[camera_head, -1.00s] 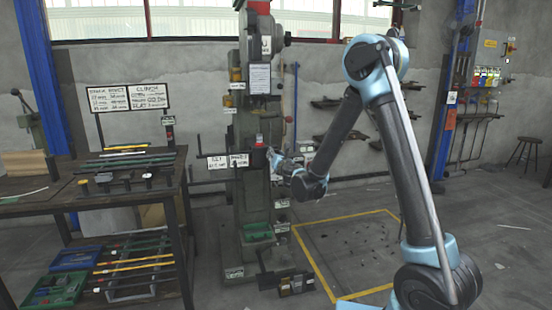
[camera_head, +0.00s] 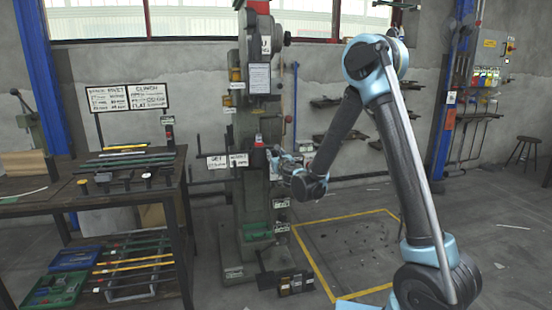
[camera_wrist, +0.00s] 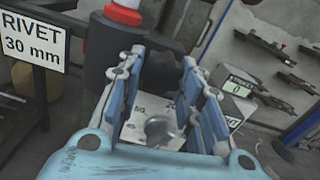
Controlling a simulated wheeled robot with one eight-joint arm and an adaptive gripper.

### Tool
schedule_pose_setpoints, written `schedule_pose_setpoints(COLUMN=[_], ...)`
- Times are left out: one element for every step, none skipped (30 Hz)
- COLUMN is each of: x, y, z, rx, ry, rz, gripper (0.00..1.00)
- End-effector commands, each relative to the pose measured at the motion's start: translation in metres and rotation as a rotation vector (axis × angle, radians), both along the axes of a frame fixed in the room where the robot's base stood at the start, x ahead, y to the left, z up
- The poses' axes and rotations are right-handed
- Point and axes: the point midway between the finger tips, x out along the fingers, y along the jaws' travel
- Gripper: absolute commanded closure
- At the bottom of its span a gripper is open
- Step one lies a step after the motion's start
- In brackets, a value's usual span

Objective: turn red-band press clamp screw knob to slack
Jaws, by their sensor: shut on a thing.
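The press (camera_head: 250,190) is a tall grey-green machine in the middle of the head view. A red band with white (camera_wrist: 125,14) shows at the top of the wrist view, above a dark cylindrical part. My gripper (camera_head: 274,153) is at the press's right side, at the height of its small signs. In the wrist view, its blue-padded fingers (camera_wrist: 160,98) stand either side of a rounded grey knob (camera_wrist: 160,129) in front of a pale plate.
A workbench (camera_head: 188,215) with tools stands left of the press. A "RIVET 30 mm" sign (camera_wrist: 32,40) is close on the left in the wrist view. A yellow-outlined floor area (camera_head: 350,250) at right is open.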

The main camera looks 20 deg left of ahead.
Motion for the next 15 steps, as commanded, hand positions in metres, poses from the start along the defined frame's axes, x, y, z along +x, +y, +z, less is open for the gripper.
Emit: schedule_pose_setpoints(x=[0.0006,0.0006,0.0007,0.0007,0.0007,0.0007,0.0007,0.0007,0.0008,0.0008,0.0008,0.0009,0.0009,0.0008,0.0007], y=[-0.0013,-0.0013,-0.0013,-0.0013,-0.0013,-0.0013,-0.0013,-0.0013,-0.0013,-0.0013,-0.0013,-0.0013,-0.0012,-0.0011,-0.001], z=[-0.0005,-0.0005,-0.0005,-0.0005,-0.0005,-0.0005,-0.0004,-0.0004,-0.0005,-0.0004,-0.0004,-0.0004,-0.0004,-0.0003,-0.0002], rx=[-0.001,-0.001,-0.002,-0.002,-0.002,-0.001,-0.001,-0.001,-0.001,-0.001,-0.001,-0.001,-0.001,-0.001,-0.001], ry=[0.0,0.0,-0.001,-0.001,-0.001,0.0,0.0,0.0,0.0,0.0,0.0,0.0,0.0,0.0,-0.001], rz=[-0.003,-0.003,-0.003,-0.003,-0.003,-0.003,-0.003,-0.003,-0.003,-0.003,-0.003,-0.003,-0.003,-0.003,-0.002], gripper=[0.91,0.91,0.91,0.91,0.91,0.91,0.91,0.91,0.91,0.91,0.64,0.55,0.49,0.46,0.46])
